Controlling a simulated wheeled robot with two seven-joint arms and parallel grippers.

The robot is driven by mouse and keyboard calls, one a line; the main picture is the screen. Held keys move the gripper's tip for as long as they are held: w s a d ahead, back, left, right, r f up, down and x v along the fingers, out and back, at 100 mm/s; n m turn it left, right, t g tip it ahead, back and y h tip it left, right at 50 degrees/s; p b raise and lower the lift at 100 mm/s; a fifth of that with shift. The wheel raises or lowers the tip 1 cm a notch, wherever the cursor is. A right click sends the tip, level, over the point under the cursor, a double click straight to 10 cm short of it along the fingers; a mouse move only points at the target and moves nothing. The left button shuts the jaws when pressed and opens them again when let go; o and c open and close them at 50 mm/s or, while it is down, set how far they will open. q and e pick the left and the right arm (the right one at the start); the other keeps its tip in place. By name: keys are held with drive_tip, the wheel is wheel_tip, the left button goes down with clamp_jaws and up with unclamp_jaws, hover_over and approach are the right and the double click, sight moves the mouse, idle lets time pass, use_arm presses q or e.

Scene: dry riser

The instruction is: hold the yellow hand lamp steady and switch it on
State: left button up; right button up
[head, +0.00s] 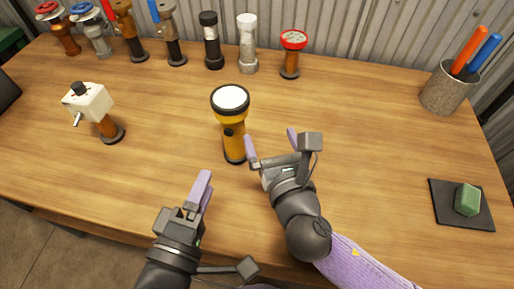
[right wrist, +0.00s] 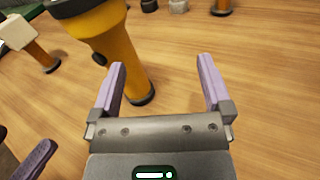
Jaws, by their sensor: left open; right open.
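The yellow hand lamp (head: 234,128) stands upright on the table with its pale lens facing up and a dark switch on its side. In the right wrist view the lamp (right wrist: 118,55) rises just beyond my left-hand finger, and its head is cut off by the top edge. My right gripper (head: 271,141) is open and empty, close beside the lamp on its right. In its wrist view the jaws (right wrist: 160,85) stand apart with bare wood between them. My left gripper (head: 202,188) is low and in front of the lamp, open and empty, apart from it.
A white-headed device (head: 90,103) stands to the left. Several valves and fittings line the back, including a black one (head: 211,40) and a red-topped one (head: 291,53). A metal pen cup (head: 446,88) and a green block (head: 467,199) on a dark mat (head: 440,208) are at right.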

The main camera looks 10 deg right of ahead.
drive_tip(key=s+a+r+n+y, duration=0.2)
drive_tip(key=s+a+y, duration=0.1)
drive_tip(key=a, duration=0.1)
approach(239, 151)
drive_tip(key=shift+n, duration=0.3)
drive_tip(key=x, duration=0.4)
drive_tip(key=shift+w+a+f, duration=0.15)
drive_tip(key=shift+w+f, duration=0.05)
drive_tip(key=shift+w, duration=0.1)
drive_tip(key=x, duration=0.6)
drive_tip(key=shift+w, duration=0.35)
clamp_jaws()
use_arm(q)
clamp_jaws()
use_arm(e)
drive_tip(key=shift+r, duration=0.1)
